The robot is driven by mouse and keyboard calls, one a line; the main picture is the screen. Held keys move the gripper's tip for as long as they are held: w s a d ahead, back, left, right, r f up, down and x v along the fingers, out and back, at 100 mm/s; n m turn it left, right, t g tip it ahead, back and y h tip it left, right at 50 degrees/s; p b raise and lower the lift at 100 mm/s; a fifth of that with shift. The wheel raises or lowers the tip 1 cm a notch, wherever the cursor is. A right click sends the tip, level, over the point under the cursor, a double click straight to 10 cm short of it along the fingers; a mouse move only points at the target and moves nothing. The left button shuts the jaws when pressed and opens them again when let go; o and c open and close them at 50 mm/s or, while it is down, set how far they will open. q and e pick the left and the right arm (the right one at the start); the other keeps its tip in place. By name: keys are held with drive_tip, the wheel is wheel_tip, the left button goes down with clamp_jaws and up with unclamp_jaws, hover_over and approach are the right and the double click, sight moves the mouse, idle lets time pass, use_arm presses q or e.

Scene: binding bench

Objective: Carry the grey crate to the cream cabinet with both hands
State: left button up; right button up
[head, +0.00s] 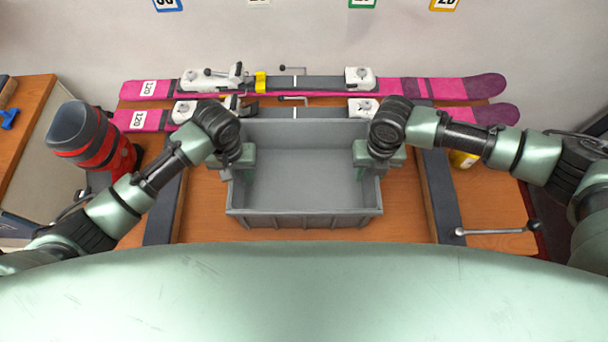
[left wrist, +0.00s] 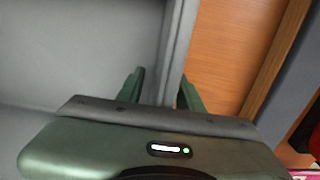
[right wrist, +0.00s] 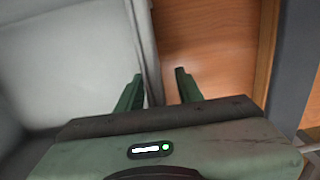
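The grey crate (head: 305,221) stands on the wooden bench in front of me, open and empty inside. My left gripper (head: 240,172) is at its left wall, and in the left wrist view (left wrist: 160,90) the fingers stand on either side of that wall (left wrist: 178,50), spread apart. My right gripper (head: 366,170) is at the right wall. In the right wrist view (right wrist: 158,88) its fingers straddle the wall (right wrist: 145,45), with a gap on the outer side. A cream-sided cabinet (head: 40,150) with a wooden top is partly visible at the far left.
Two pink skis (head: 435,90) with bindings lie behind the crate along the bench (head: 490,205). A red and grey boot (head: 92,140) stands at the left. A metal lever (head: 495,231) juts out at the right front. A yellow object (head: 463,160) is partly hidden behind my right arm.

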use_arm(q)
clamp_jaws()
use_arm(e)
clamp_jaws()
drive_tip(key=shift+w, duration=0.1)
idle(1.2)
